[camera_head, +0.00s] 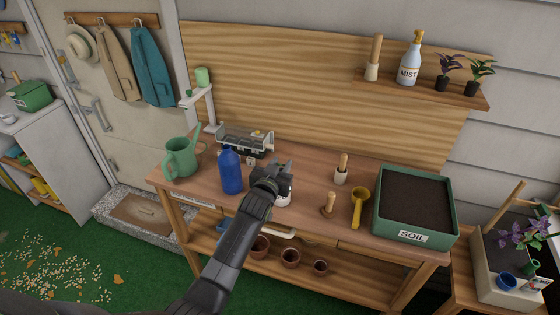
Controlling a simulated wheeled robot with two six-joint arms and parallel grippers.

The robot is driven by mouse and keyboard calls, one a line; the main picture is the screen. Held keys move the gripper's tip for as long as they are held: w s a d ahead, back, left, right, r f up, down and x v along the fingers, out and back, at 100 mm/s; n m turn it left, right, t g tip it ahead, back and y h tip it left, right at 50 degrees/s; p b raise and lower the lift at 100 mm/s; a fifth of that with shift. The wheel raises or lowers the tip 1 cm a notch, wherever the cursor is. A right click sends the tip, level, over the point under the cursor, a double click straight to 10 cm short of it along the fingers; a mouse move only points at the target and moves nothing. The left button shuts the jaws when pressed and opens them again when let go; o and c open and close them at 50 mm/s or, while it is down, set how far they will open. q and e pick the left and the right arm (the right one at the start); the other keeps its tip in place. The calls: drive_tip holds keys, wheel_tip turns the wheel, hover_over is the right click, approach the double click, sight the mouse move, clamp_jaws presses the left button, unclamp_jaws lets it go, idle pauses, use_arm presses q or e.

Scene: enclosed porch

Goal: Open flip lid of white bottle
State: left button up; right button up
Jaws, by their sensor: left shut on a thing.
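My left gripper (279,172) reaches in from the bottom over the middle of the wooden potting bench (315,229). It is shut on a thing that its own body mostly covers. A small white part (284,203), likely of the white bottle, shows just below the gripper. The bottle's flip lid is hidden, so I cannot tell whether it is open or shut. My right gripper is not in view.
A blue bottle (230,171) stands close to the left of my gripper, with a green watering can (181,157) farther left. A metal rack (245,140) is behind. A wooden-handled tool (341,171), yellow scoop (359,205) and green soil tray (414,237) are to the right.

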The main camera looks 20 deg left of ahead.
use_arm(q)
drive_tip(key=g+p, duration=0.1)
drive_tip(key=r+g+p, duration=0.1)
drive_tip(key=p, duration=0.1)
drive_tip(key=shift+w+r, duration=0.1)
drive_tip(key=shift+w, duration=0.2)
drive_tip(key=shift+w+g+p, duration=0.15)
drive_tip(key=shift+g+p, duration=0.2)
drive_tip(key=shift+g, duration=0.05)
drive_tip(key=shift+w+g, duration=0.3)
drive_tip(key=shift+g, duration=0.6)
drive_tip(key=g, duration=0.2)
drive_tip(key=w+g, duration=0.1)
drive_tip(key=shift+w+r+g, duration=0.1)
drive_tip(key=shift+w+g, duration=0.05)
drive_tip(key=shift+g, duration=0.25)
drive_tip(key=shift+w+g, duration=0.3)
drive_tip(key=shift+g, duration=0.5)
drive_tip(key=shift+w+f+g+b, duration=0.25)
drive_tip(key=shift+g+b, duration=0.4)
drive_tip(key=shift+g, duration=0.25)
drive_tip(key=shift+w+f+g+b, duration=0.1)
drive_tip(key=shift+w+g+b, duration=0.1)
drive_tip(key=shift+g+b, duration=0.65)
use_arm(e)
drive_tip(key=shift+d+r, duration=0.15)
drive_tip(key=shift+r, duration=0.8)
